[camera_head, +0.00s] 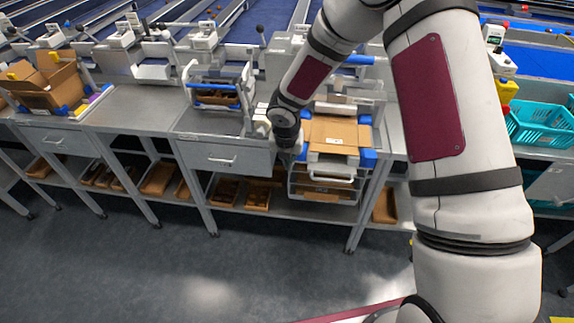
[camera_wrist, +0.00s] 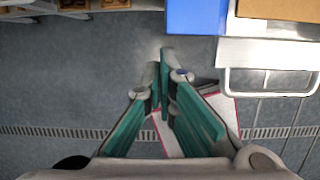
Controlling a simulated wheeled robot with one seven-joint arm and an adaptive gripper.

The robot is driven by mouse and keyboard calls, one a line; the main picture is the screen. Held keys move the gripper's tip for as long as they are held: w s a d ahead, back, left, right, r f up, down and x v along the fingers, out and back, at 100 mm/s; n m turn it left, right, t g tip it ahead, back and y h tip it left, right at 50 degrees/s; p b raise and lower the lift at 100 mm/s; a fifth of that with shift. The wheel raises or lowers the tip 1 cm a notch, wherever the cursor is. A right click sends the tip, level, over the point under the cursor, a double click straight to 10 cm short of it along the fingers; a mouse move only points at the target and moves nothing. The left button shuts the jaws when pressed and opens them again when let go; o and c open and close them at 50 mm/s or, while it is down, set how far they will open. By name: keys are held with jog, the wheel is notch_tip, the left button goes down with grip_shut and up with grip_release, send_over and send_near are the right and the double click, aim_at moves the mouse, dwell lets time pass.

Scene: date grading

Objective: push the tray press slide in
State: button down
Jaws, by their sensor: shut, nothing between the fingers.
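The tray press (camera_head: 365,112) stands on the bench with an open cardboard carton (camera_head: 335,133) on it. Its pale slide (camera_head: 328,160) sticks out at the bench front, with a white bar handle (camera_head: 330,178) below. In the wrist view the slide's pale front (camera_wrist: 265,52), the handle (camera_wrist: 270,94) and a blue block (camera_wrist: 196,16) lie at upper right. My gripper (camera_wrist: 167,62) is shut and empty, left of the handle and apart from it in the picture, with floor behind its green fingers. In the head view my wrist is left of the carton; the fingertips are hidden.
A grey drawer (camera_head: 227,158) is in the bench left of the press. A similar press with blue bars (camera_head: 213,86) stands behind it. Brown trays (camera_head: 258,195) fill the lower shelf. A teal basket (camera_head: 540,122) is at right. The floor in front is clear.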

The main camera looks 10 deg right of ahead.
jog(key=shift+w+d, duration=0.15)
jog(key=shift+w, duration=0.15)
jog(key=w+b, duration=0.1)
jog(key=w, duration=0.1)
jog(key=w+d+b, duration=0.1)
jog(key=w+b, duration=0.1)
jog(key=shift+w+d, duration=0.2)
jog(key=shift+w, duration=0.05)
dwell(0.4)
